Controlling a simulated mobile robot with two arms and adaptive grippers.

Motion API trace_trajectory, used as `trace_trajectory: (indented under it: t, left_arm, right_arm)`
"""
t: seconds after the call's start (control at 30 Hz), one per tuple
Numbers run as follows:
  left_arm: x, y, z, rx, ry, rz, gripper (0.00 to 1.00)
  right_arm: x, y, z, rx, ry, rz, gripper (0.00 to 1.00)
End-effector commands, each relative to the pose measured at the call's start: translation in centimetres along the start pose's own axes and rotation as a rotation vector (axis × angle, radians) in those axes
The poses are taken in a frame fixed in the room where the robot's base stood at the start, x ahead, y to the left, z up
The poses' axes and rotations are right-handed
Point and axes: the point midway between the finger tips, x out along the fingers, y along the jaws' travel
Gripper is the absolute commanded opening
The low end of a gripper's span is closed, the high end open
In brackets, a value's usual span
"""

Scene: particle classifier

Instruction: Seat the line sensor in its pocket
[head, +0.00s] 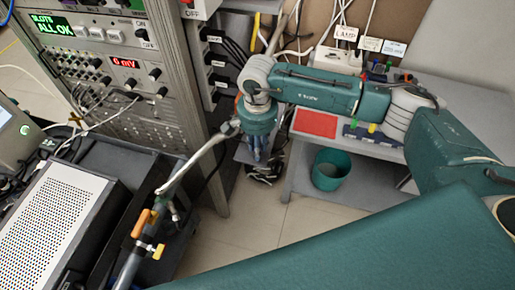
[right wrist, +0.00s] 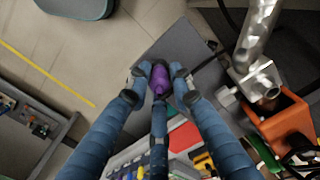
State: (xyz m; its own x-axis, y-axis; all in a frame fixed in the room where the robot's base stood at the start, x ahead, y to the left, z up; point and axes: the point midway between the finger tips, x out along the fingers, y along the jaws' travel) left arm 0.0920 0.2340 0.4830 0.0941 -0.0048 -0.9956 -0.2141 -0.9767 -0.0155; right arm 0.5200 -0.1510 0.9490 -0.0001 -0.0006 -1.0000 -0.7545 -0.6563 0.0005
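My right gripper (head: 258,152) points down beside the equipment rack in the head view, over a small grey shelf. In the right wrist view its blue fingers (right wrist: 160,80) close around a purple piece (right wrist: 160,74), with fingertips on both sides and a third finger against it. The purple piece may be the line sensor; no label shows. A grey surface (right wrist: 165,45) lies beyond the fingertips. An orange open-topped housing (right wrist: 283,120) stands to the right of the fingers, beside metal pipework. I cannot make out the sensor's pocket. My left gripper is not in view.
The equipment rack (head: 183,110) with black cables stands left of the right gripper. A metal pipe (head: 190,163) reaches close to it. A grey bench (head: 380,152) with a red mat (head: 316,123) stands right, with a teal bin (head: 330,170) below. Open floor (head: 270,220) lies in front.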

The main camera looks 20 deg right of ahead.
Motion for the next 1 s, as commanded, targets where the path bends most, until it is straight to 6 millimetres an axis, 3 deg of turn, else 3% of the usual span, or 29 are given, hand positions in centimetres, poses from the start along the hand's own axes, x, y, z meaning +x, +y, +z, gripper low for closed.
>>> trace_trajectory:
  t: [0.1,0.47,0.63,0.83,1.0]
  left_arm:
    - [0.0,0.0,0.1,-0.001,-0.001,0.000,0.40]
    - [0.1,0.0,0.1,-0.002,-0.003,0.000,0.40]
    - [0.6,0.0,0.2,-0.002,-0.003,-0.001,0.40]
    - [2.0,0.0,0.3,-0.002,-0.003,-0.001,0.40]
    - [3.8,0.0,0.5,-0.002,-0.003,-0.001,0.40]
  right_arm:
    - [0.0,0.0,0.0,0.000,0.000,0.000,0.00]
    - [-0.2,0.0,0.0,0.001,0.000,-0.001,0.00]
    - [-1.2,-0.1,-0.1,0.001,0.000,-0.004,0.00]
    - [-4.5,-0.2,-0.1,0.001,0.003,-0.007,0.00]
    - [-9.3,-0.2,-0.1,-0.001,0.005,-0.009,0.00]
